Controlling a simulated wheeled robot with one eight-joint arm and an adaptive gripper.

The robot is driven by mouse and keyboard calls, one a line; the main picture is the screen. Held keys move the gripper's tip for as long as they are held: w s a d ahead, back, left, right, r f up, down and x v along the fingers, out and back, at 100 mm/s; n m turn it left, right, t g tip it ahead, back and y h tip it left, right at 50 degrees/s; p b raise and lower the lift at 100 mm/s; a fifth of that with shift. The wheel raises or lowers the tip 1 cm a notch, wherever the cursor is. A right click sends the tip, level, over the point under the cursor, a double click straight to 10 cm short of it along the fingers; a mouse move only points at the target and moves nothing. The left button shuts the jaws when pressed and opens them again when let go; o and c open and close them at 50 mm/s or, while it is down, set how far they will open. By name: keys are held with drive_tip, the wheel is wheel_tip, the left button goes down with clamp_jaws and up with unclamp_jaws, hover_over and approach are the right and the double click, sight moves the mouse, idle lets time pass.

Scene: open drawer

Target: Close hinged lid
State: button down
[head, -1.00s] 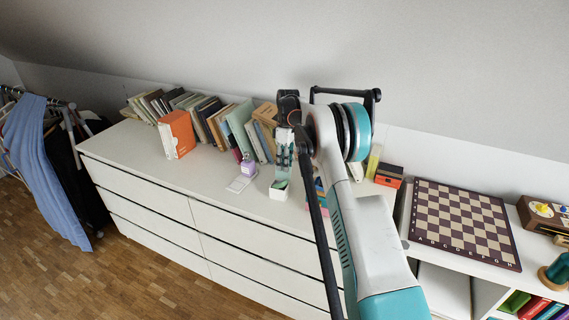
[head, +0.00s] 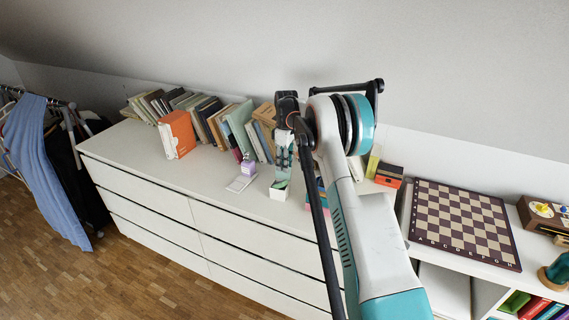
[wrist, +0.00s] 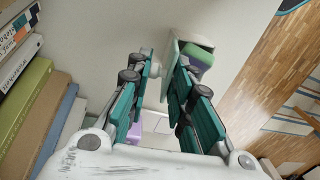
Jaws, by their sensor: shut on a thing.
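A small white box (head: 279,191) with a green item inside stands on the dresser, its top open. In the wrist view the box (wrist: 171,50) is just beyond the fingertips, with the green item (wrist: 200,57) showing at its opening. My gripper (head: 282,174) points down over the box. In the wrist view my gripper (wrist: 163,68) has a gap between its fingers, and the fingertips are at the box's pale upright side. It is shut on what appears to be the lid, but the fingers hide most of that part.
A row of books (head: 212,119) stands behind. A chessboard (head: 465,220) lies on the right shelf. The dresser's front left is clear.

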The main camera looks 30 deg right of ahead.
sight(282, 175)
drive_tip(key=a+t+h, duration=0.1)
drive_tip(key=s+t+h, duration=0.1)
drive_tip(key=shift+s+a+r+h, duration=0.1)
drive_tip(key=shift+s+a+h, duration=0.2)
drive_tip(key=shift+a, duration=0.1)
drive_tip(key=shift+s+a+f+t+h+b, duration=0.2)
drive_tip(key=shift+s+a+t+h+b, duration=0.35)
drive_tip(key=shift+t+h, duration=0.35)
drive_tip(key=shift+s+a+f+t+h+b, duration=0.15)
drive_tip(key=shift+s+a+t+h+b, duration=0.4)
drive_tip(key=shift+t+h, duration=0.35)
drive_tip(key=shift+w+d, duration=0.1)
drive_tip(key=shift+w, duration=0.05)
drive_tip(key=c, duration=1.5)
unclamp_jaws()
drive_tip(key=v, duration=1.2)
